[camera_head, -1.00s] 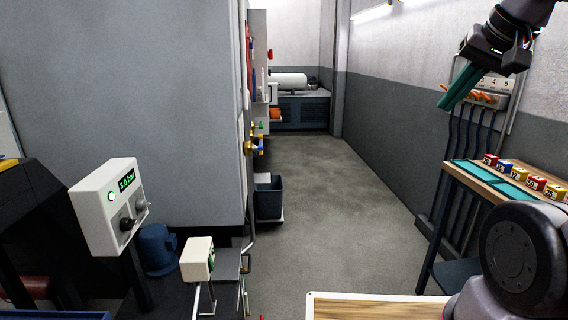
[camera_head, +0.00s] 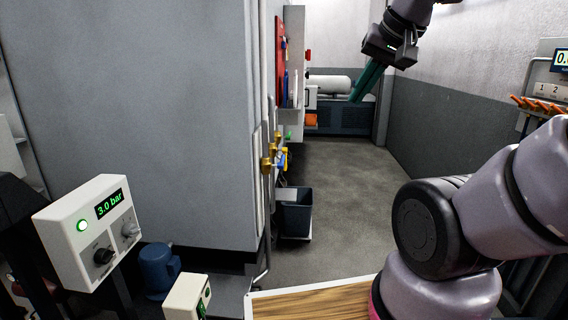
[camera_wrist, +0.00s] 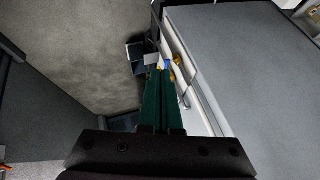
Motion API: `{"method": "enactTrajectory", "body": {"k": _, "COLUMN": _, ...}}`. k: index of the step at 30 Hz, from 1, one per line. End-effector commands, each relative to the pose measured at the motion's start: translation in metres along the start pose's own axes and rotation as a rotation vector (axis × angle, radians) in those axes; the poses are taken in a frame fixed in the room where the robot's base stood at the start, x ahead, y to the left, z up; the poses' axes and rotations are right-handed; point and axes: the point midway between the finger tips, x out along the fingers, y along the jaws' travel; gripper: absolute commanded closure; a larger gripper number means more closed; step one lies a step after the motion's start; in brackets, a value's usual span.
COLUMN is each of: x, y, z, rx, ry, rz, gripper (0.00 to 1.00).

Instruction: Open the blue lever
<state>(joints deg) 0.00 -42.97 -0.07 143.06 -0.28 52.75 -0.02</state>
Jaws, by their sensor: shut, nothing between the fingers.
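A small blue lever (camera_head: 281,161) shows beside the brass valves (camera_head: 267,164) on the side of the big grey cabinet, with a yellow part close to it. In the wrist view the blue lever (camera_wrist: 168,62) is a small patch just beyond the fingertips, near brass and yellow parts. Its exact angle is too small to tell. My gripper (camera_head: 356,97) has long green fingers, shut and empty, held high to the right of the valves in the head view. In the wrist view the fingers (camera_wrist: 159,74) point toward the valve area, apparently still apart from it.
The grey cabinet (camera_head: 135,110) fills the left. A dark bin (camera_head: 296,217) stands on the floor below the valves. A white control box (camera_head: 75,228) reading 3.0 bar and a wooden-topped surface (camera_head: 310,304) are in front. The aisle floor (camera_head: 335,185) is clear.

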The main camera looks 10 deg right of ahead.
Motion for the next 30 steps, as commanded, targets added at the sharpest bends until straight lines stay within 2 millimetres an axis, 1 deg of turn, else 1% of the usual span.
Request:
{"method": "enactTrajectory", "body": {"k": 14, "x": 0.0, "y": 0.0, "z": 0.0, "rx": 0.0, "ry": 0.0, "rz": 0.0, "gripper": 1.0}}
{"method": "enactTrajectory", "body": {"k": 15, "x": 0.0, "y": 0.0, "z": 0.0, "rx": 0.0, "ry": 0.0, "rz": 0.0, "gripper": 0.96}}
{"method": "enactTrajectory", "body": {"k": 17, "x": 0.0, "y": 0.0, "z": -0.001, "rx": -0.001, "ry": -0.001, "rz": 0.0, "gripper": 0.73}}
{"method": "enactTrajectory", "body": {"k": 18, "x": 0.001, "y": -0.002, "z": -0.002, "rx": -0.002, "ry": -0.005, "rz": -0.001, "gripper": 0.58}}
{"method": "enactTrajectory", "body": {"k": 19, "x": 0.003, "y": -0.003, "z": -0.004, "rx": -0.003, "ry": -0.011, "rz": -0.002, "gripper": 0.47}}
{"method": "enactTrajectory", "body": {"k": 23, "x": 0.017, "y": -0.018, "z": -0.019, "rx": -0.013, "ry": -0.062, "rz": -0.014, "gripper": 0.47}}
{"method": "enactTrajectory", "body": {"k": 26, "x": 0.038, "y": -0.035, "z": -0.039, "rx": -0.024, "ry": -0.123, "rz": -0.04, "gripper": 0.47}}
{"method": "enactTrajectory", "body": {"k": 29, "x": 0.065, "y": -0.053, "z": -0.06, "rx": -0.034, "ry": -0.186, "rz": -0.079, "gripper": 0.47}}
{"method": "enactTrajectory", "body": {"k": 30, "x": 0.077, "y": -0.06, "z": -0.069, "rx": -0.036, "ry": -0.21, "rz": -0.097, "gripper": 0.47}}
